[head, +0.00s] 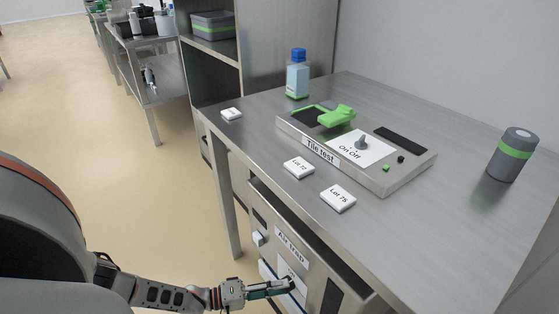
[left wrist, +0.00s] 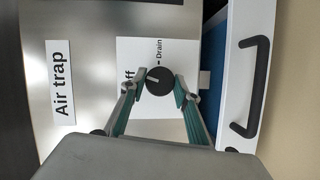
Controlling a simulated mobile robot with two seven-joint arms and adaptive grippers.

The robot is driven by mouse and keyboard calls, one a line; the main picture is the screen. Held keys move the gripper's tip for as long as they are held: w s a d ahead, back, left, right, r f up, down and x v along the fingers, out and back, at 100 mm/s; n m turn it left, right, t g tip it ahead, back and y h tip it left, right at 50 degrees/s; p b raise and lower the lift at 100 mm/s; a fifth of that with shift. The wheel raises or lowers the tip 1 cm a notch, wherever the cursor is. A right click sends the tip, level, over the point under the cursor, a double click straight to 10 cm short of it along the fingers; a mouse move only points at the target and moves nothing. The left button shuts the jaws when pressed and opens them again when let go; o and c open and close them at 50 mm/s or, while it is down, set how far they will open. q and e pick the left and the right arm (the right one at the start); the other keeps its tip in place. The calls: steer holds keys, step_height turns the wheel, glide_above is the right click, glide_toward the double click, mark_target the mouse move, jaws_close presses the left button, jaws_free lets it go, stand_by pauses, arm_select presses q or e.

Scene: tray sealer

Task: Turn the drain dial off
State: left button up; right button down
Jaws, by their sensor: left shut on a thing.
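The drain dial (left wrist: 159,83) is a round black knob with a pale pointer line, on a white plate (left wrist: 128,50) lettered "Drain" and partly hidden "Off". In the left wrist view the pointer points left, towards the "Off" lettering and away from the "Drain" mark. My left gripper (head: 288,286) reaches the cabinet front below the table top. In the left wrist view its two green-padded fingers (left wrist: 157,88) are shut on the dial, one on each side. My right gripper is not in view.
The "Air trap" label (left wrist: 62,82) is beside the plate. A white drawer front with a black handle (left wrist: 252,87) stands on the other side. On the table (head: 255,140) are a tile tester (head: 410,175), a blue-capped bottle (head: 298,80), a grey cylinder (head: 512,155) and lot tiles (head: 338,198).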

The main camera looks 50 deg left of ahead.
arm_select(q)
steer(key=shift+f+n+t+h, duration=0.1)
steer(key=shift+n+t+h, duration=0.45)
steer(key=shift+n, duration=1.25)
steer(key=o, duration=1.1)
steer(key=shift+s, duration=0.1)
steer(key=v, duration=1.2)
steer(key=shift+d+f, duration=0.1)
